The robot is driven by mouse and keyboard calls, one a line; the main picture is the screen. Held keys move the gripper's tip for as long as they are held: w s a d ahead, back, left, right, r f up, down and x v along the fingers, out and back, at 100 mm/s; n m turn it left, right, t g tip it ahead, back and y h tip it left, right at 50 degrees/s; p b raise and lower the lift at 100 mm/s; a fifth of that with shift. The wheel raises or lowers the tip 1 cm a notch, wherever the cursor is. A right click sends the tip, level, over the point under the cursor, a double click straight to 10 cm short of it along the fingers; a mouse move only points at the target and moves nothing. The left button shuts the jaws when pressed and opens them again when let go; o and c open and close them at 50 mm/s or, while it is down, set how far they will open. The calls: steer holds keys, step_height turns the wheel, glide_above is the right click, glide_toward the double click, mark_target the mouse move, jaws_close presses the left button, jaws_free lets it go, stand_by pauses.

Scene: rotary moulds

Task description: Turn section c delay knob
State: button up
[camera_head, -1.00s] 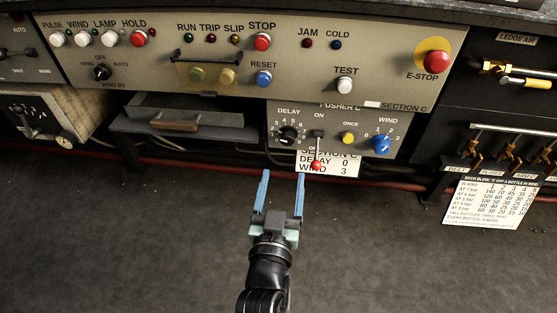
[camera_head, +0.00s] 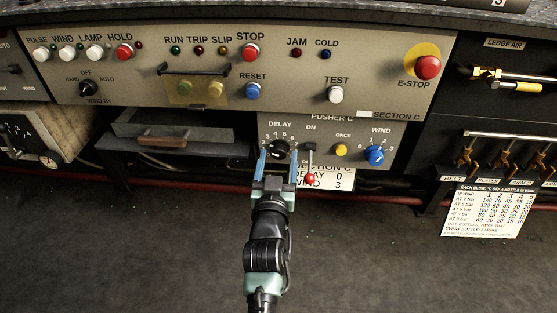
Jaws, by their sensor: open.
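The section C delay knob (camera_head: 278,148) is black, on the grey pusher panel (camera_head: 356,131) under the word DELAY, with a number scale around it. My gripper (camera_head: 277,160) is open, its two blue fingers pointing up at the panel. In the picture the fingertips lie to either side of the knob's lower part. I cannot tell whether they touch it or how much depth is left between. The knob's pointer is too small to read. A white card (camera_head: 336,182) below the panel reads delay 0, wind 3; my right finger covers its left edge.
A red-tipped toggle lever (camera_head: 310,178) hangs close to the right of my right finger. A yellow once button (camera_head: 341,149) and a blue wind knob (camera_head: 375,155) are farther right. A drawer handle (camera_head: 162,142) is at the left. The floor below is clear.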

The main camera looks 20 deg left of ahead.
steer(key=shift+w+a, duration=0.1)
steer(key=shift+w, duration=0.4)
jaws_close()
